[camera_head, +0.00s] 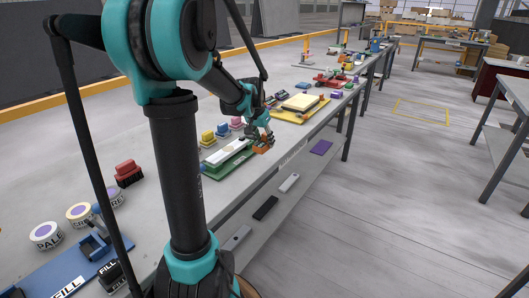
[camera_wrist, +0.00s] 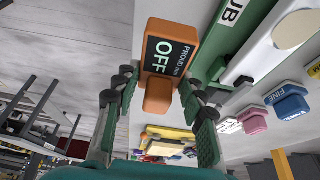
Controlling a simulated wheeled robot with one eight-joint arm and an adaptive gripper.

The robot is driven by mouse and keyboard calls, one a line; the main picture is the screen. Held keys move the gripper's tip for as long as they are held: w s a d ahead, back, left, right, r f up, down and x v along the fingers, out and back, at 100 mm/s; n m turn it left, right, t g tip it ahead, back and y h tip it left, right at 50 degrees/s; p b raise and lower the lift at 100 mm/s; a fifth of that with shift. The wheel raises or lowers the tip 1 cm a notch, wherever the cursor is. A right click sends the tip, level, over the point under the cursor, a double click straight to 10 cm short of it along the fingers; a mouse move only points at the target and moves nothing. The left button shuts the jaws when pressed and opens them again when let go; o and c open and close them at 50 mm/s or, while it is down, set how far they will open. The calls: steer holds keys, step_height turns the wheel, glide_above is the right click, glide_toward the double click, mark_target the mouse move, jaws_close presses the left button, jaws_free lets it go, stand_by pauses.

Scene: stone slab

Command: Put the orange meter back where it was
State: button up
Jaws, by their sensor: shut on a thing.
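The orange meter (camera_wrist: 157,97) has a black face reading "OFF" with smaller text that looks like "PROUD". In the wrist view the green-padded fingers of my gripper (camera_wrist: 160,88) stand on both sides of it, shut on it. In the head view the orange meter (camera_head: 264,147) is at the end of my arm, by the front edge of the grey bench. It is beside the right end of a green base (camera_head: 213,173) with a white bar (camera_head: 226,152) on it. I cannot tell whether the meter touches the bench or is slightly above it.
Yellow, blue and pink blocks (camera_head: 236,122) stand behind the green base. A yellow tray (camera_head: 290,117) with a cream block lies farther along the bench. A red block (camera_head: 127,170), labelled round tins (camera_head: 46,235) and a blue tray (camera_head: 60,280) are nearer. A lower shelf holds small bars.

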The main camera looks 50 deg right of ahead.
mark_target(265, 159)
steer(key=shift+f, duration=2.7)
steer(key=shift+f, duration=0.1)
steer(key=o, duration=1.4)
steer(key=v, duration=1.2)
